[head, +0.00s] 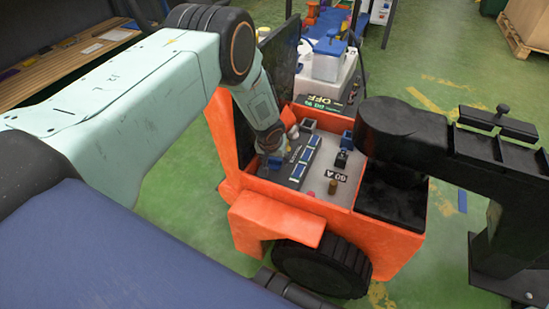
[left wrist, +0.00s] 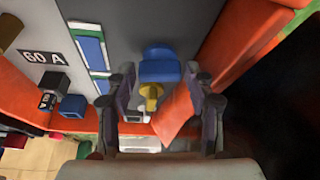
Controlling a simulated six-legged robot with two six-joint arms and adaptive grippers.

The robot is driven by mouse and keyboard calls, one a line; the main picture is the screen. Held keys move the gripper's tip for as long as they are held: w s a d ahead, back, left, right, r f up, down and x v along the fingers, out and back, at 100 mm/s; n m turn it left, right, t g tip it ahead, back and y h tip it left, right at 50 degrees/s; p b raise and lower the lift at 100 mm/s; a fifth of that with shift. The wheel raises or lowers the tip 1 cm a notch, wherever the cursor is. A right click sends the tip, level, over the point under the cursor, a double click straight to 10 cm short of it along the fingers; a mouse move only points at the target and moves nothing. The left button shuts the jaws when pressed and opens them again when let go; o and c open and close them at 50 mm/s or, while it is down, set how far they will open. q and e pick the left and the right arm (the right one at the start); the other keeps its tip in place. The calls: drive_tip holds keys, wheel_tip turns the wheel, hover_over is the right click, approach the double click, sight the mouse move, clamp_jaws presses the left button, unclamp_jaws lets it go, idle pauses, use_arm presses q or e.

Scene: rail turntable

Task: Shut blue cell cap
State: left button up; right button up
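A blue cap (left wrist: 160,66) shows near the middle of the left wrist view, on the grey panel, with a yellow post (left wrist: 152,92) just below it. I cannot tell whether the cap is fully open or partly lowered. My left gripper (left wrist: 162,90) is open, with one finger on each side of the post and the cap just beyond the fingertips. No contact can be made out. In the head view the left gripper (head: 273,148) reaches down over the left part of the orange cart's panel, near a small blue part (head: 275,163). My right gripper does not show.
The orange cart (head: 262,219) has raised walls around the panel (head: 318,183). Blue-and-green strips (head: 303,157), a "60 A" label and another blue part (left wrist: 73,106) lie beside the gripper. An orange flap (left wrist: 177,118) is close to the right finger. A white battery unit (head: 325,72) stands behind.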

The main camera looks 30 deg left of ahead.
use_arm(q)
drive_tip(key=c, duration=0.8)
